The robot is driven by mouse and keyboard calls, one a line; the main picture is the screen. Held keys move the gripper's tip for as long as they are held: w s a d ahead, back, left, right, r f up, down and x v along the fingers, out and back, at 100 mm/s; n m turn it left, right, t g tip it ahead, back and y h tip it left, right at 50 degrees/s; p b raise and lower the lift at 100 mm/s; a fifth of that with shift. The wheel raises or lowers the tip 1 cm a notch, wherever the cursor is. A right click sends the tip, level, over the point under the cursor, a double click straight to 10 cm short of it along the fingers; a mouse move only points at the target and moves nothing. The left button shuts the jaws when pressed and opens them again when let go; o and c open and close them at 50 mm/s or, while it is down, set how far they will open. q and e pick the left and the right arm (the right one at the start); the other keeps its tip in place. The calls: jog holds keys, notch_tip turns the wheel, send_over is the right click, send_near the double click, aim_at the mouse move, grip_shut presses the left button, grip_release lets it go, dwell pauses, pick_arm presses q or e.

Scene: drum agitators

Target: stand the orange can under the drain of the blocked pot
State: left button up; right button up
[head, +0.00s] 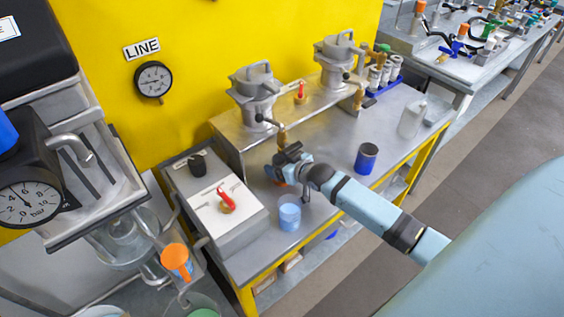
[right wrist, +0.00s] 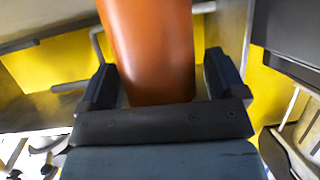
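Two grey metal pots stand on a raised shelf, one on the left (head: 254,92) and one on the right (head: 339,52). Each has a brass drain at its front, the left drain (head: 282,135) and the right drain (head: 358,97). I cannot tell which pot is blocked. My right gripper (head: 280,168) is low over the bench, just below the left drain. In the right wrist view the orange can (right wrist: 148,50) fills the space between its fingers, which appear shut on it. In the head view the gripper hides most of the can. My left gripper is out of view.
On the bench (head: 325,205) are a translucent blue cup (head: 289,213), a dark blue can (head: 366,158) and a clear bottle (head: 412,119). A white-topped box (head: 228,212) with a red-handled valve is at left. An orange cup (head: 177,262) is lower left.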

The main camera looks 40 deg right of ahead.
jog(key=shift+r, duration=0.2)
jog(key=v, duration=1.2)
jog(key=shift+f, duration=0.1)
